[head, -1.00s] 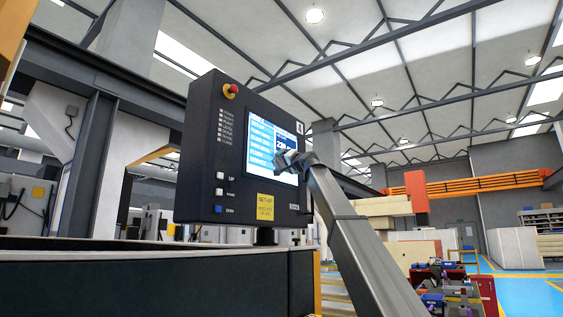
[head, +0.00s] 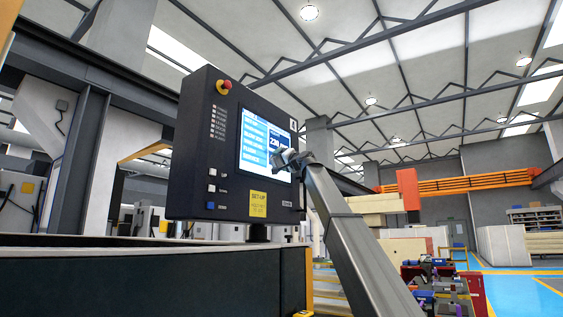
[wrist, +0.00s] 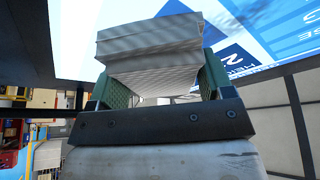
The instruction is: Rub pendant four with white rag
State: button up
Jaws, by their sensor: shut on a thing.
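Pendant four (head: 190,150) is a black control box with a lit blue-and-white screen (head: 254,140) and a "4" at its upper right. It stands upright, left of centre in the head view. My gripper (head: 288,158) is at the right part of the screen, small and partly hidden by its own wrist. In the wrist view, my gripper (wrist: 158,82) has green finger pads shut on a folded white rag (wrist: 150,48). The rag's far end overlaps the screen (wrist: 280,25). I cannot tell whether it touches the glass.
The pendant has a red knob (head: 224,87) on top, buttons down its left side and a yellow label (head: 258,204) below the screen. A dark panel (head: 150,280) runs below it. A red bench with tools (head: 440,285) stands at the lower right.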

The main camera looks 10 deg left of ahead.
aim_at(263, 154)
jog(key=shift+s+a, duration=0.25)
jog(key=shift+s, duration=0.45)
jog(key=shift+s+a, duration=0.25)
jog(key=shift+s, duration=0.4)
jog(key=shift+s+a, duration=0.55)
jog(key=shift+s, duration=0.5)
jog(key=shift+s+a, duration=0.55)
jog(key=shift+s, duration=0.45)
jog(key=shift+s+a, duration=0.55)
jog(key=shift+s, duration=0.5)
jog(key=s+d, duration=0.2)
jog(key=d, duration=0.3)
jog(key=shift+s+d, duration=0.25)
jog(key=shift+d, duration=0.1)
jog(key=shift+s+d, duration=0.3)
jog(key=shift+d, duration=0.35)
jog(key=shift+s+d, duration=0.3)
jog(key=shift+d, duration=0.3)
jog(key=shift+w+a, duration=0.1)
jog(key=shift+a, duration=0.05)
